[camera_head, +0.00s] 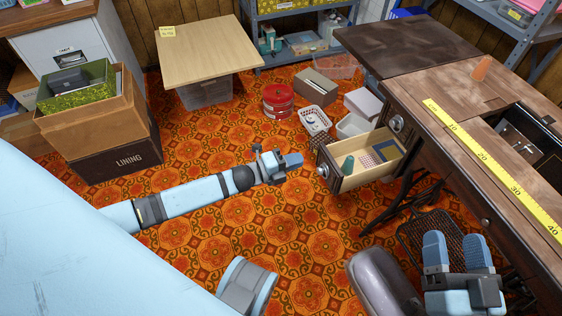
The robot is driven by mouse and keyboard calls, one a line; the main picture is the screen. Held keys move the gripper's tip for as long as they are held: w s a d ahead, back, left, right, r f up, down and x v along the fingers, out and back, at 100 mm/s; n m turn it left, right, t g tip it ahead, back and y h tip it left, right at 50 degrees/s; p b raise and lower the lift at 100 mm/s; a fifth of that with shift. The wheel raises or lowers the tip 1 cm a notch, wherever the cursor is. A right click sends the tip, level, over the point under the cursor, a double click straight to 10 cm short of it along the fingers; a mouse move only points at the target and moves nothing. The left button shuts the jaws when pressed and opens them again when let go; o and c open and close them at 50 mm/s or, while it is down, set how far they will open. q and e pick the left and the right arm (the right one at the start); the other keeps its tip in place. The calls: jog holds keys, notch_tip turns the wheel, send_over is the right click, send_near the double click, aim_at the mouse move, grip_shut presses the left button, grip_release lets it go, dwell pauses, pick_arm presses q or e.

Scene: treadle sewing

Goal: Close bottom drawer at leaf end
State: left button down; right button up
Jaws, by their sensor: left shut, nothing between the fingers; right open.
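The bottom drawer (350,184) at the leaf end of the sewing table is pulled out, with its dark front and round knob facing left. It holds a teal spool-like item (347,166), a patterned piece and a blue piece. My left gripper (293,160) is shut and empty, just left of the drawer front, with a small gap seeming to show between. My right gripper (456,242) is open and empty at the lower right, in front of the table. The dark leaf (405,42) extends at the table's far end. Another knob (396,123) shows above the open drawer.
A yellow measuring tape (490,165) lies along the table top. White baskets (315,119), boxes and a red tin (278,101) stand on the floor behind the drawer. Stacked boxes (105,125) stand at left. An iron treadle (430,240) sits under the table.

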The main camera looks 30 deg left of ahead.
aim_at(323, 152)
pick_arm(q)
jog(key=b+x, duration=0.1)
jog(key=x, duration=0.3)
jog(key=shift+w+d+f, duration=0.1)
jog(key=shift+w+d, duration=0.15)
jog(key=shift+w, duration=0.05)
jog(key=shift+w+d, duration=0.5)
jog(key=shift+w, duration=0.05)
pick_arm(e)
jog(key=shift+a+f, duration=0.25)
jog(key=shift+f, duration=0.2)
pick_arm(q)
jog(key=shift+w+b, duration=0.15)
jog(key=shift+b, duration=0.15)
pick_arm(e)
jog(key=shift+d, duration=0.1)
